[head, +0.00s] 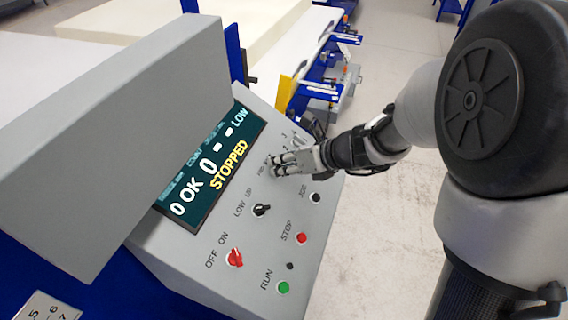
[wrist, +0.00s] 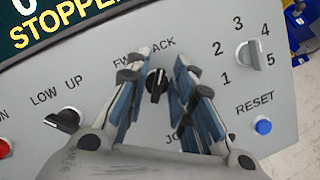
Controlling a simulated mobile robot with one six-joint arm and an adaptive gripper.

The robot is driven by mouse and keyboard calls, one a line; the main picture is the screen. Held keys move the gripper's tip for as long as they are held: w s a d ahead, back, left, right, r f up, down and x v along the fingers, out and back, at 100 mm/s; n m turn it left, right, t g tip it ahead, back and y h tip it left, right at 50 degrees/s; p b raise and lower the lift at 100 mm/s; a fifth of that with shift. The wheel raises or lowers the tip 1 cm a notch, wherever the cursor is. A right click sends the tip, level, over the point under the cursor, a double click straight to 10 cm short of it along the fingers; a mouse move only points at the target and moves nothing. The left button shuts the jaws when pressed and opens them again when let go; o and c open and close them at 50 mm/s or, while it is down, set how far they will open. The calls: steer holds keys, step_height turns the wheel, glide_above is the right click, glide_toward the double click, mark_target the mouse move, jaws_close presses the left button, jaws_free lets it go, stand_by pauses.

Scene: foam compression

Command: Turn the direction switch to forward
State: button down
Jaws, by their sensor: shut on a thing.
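The direction switch (wrist: 157,86) is a black knob with a pale mark, under the partly covered FWD and BACK labels in the wrist view. My gripper (wrist: 160,72) is over the panel with one finger on each side of this knob, shut on it. In the head view my gripper (head: 278,168) reaches the panel from the right and hides the switch. The knob looks close to upright; its exact setting is hard to tell.
The grey panel also has a LOW/UP switch (head: 261,210), a red ON/OFF switch (head: 235,258), a red STOP button (head: 302,238), a green RUN button (head: 283,287), a numbered dial (wrist: 249,55) and a blue RESET button (wrist: 263,126). The display (head: 212,172) reads STOPPED.

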steer(key=n+y+b, duration=0.1)
steer(key=n, duration=0.2)
steer(key=shift+n+g, duration=0.3)
steer(key=shift+g, duration=0.1)
steer(key=n+g, duration=0.1)
steer(key=n, duration=0.3)
steer(key=shift+s+y+b, duration=0.1)
steer(key=shift+y+b, duration=0.2)
steer(key=n+g, duration=0.1)
steer(key=n, duration=0.1)
steer(key=n+g, duration=0.1)
steer(key=n, duration=0.1)
steer(key=shift+s+a+n, duration=0.1)
steer(key=shift+s+n, duration=0.05)
steer(key=shift+n, duration=0.25)
steer(key=shift+s+n+g, duration=0.1)
steer(key=shift+n+g, duration=0.5)
steer(key=shift+n, duration=1.3)
steer(key=c, duration=1.7)
jaws_free()
